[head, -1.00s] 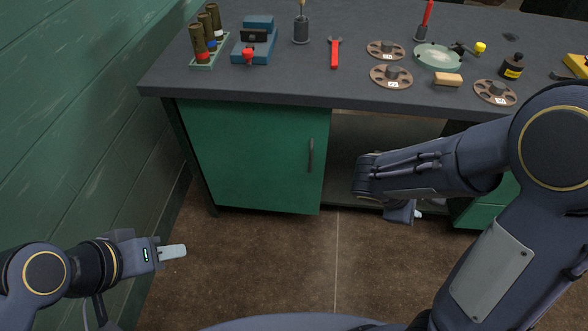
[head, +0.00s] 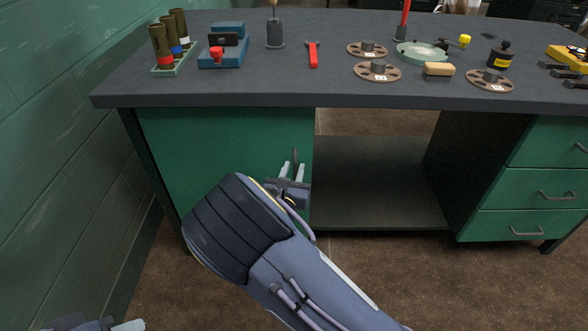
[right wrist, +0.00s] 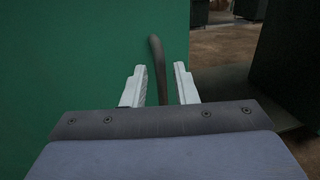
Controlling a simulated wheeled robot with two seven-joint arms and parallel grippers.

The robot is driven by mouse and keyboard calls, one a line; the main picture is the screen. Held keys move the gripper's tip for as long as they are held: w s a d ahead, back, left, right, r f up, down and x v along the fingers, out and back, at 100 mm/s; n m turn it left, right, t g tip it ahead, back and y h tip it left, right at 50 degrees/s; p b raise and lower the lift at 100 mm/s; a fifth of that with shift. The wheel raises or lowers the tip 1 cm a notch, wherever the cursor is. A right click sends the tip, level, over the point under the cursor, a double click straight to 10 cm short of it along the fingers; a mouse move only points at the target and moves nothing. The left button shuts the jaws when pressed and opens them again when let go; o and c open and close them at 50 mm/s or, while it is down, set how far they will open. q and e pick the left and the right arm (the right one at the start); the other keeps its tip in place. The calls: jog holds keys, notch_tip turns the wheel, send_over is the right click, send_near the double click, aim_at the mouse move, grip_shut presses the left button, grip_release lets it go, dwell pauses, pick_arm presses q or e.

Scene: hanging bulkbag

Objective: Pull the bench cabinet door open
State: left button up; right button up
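The green cabinet door (head: 215,150) is under the left part of the bench and looks closed. Its dark upright handle (head: 295,156) is near the door's right edge. My right gripper (head: 292,170) is at the handle, fingers pointing to the door. In the right wrist view the handle (right wrist: 158,62) stands between the two spread fingers of the gripper (right wrist: 162,85), nearer the left finger, with a clear gap to the right one. My left gripper (head: 128,325) shows only partly at the bottom left edge; its opening cannot be told.
The dark bench top (head: 330,92) carries shell cases, a blue press, a red-handled tool and several discs. An open bay with a shelf (head: 375,190) lies right of the door, then green drawers (head: 530,185). A green wall (head: 60,130) stands close on the left.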

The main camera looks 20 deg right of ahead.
jog(key=shift+x, duration=1.2)
grip_shut()
